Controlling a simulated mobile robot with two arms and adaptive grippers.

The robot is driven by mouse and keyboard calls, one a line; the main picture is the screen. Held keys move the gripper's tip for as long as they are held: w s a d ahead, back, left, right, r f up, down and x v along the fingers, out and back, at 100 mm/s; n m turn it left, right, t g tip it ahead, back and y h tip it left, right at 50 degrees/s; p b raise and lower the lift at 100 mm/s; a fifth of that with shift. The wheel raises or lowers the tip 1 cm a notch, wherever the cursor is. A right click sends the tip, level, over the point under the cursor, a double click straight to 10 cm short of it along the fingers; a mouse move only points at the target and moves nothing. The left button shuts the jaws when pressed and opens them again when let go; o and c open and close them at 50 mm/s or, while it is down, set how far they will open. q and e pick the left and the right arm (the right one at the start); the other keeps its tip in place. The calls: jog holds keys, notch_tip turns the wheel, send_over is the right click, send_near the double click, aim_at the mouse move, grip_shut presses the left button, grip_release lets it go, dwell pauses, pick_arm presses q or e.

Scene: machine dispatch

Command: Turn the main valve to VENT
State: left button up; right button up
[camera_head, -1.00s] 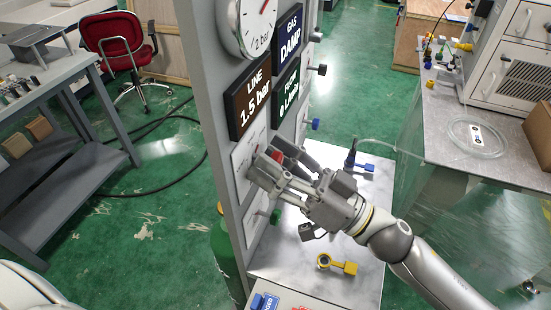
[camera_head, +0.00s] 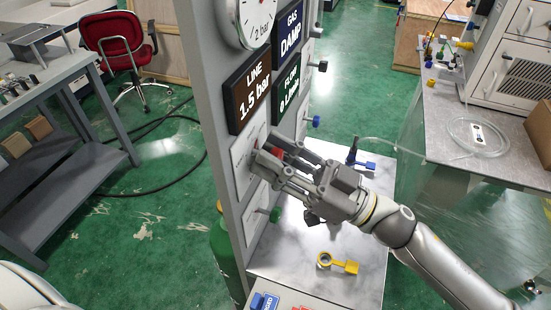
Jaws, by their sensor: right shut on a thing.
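The main valve's red handle (camera_head: 276,152) is on a pale plate (camera_head: 242,158) on the grey panel, below the LINE 1.5 bar display (camera_head: 247,93). My right gripper (camera_head: 268,158) reaches in from the right and is shut on the red handle. Its fingers hide most of the handle and part of the plate, so I cannot read which label the handle points to. The round pressure gauge (camera_head: 252,18) is above, cut by the top edge. My left gripper is not in view.
Below my right gripper, a yellow fitting (camera_head: 337,263) lies on the metal bench top (camera_head: 290,245). A blue fitting (camera_head: 359,161) is farther back. Small knobs (camera_head: 315,121) stick out from the panel's right side. A green cylinder (camera_head: 226,262) stands left of the panel.

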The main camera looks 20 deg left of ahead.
jog(key=n+g+b, duration=0.1)
jog(key=n+g, duration=0.1)
jog(key=n, duration=0.2)
jog(key=n+g+h+b, duration=0.1)
jog(key=n+g, duration=0.1)
jog(key=n, duration=0.2)
jog(key=shift+f, duration=0.1)
jog(key=n+g+h+b, duration=0.1)
jog(key=n, duration=0.2)
jog(key=n+g+h+b, duration=0.1)
jog(key=n, duration=0.3)
jog(key=n+h+b, duration=0.1)
jog(key=n, duration=0.2)
jog(key=n+h+b, duration=0.1)
jog(key=n+b, duration=0.1)
jog(key=n, duration=0.1)
jog(key=shift+g, duration=0.3)
jog(key=shift+n+h+b, duration=0.9)
jog(key=shift+n+b, duration=0.2)
jog(key=shift+n, duration=0.8)
jog(key=o, duration=1)
jog(key=v, duration=1.2)
jog(key=shift+s+d+r, duration=0.15)
jog(key=shift+r, duration=0.05)
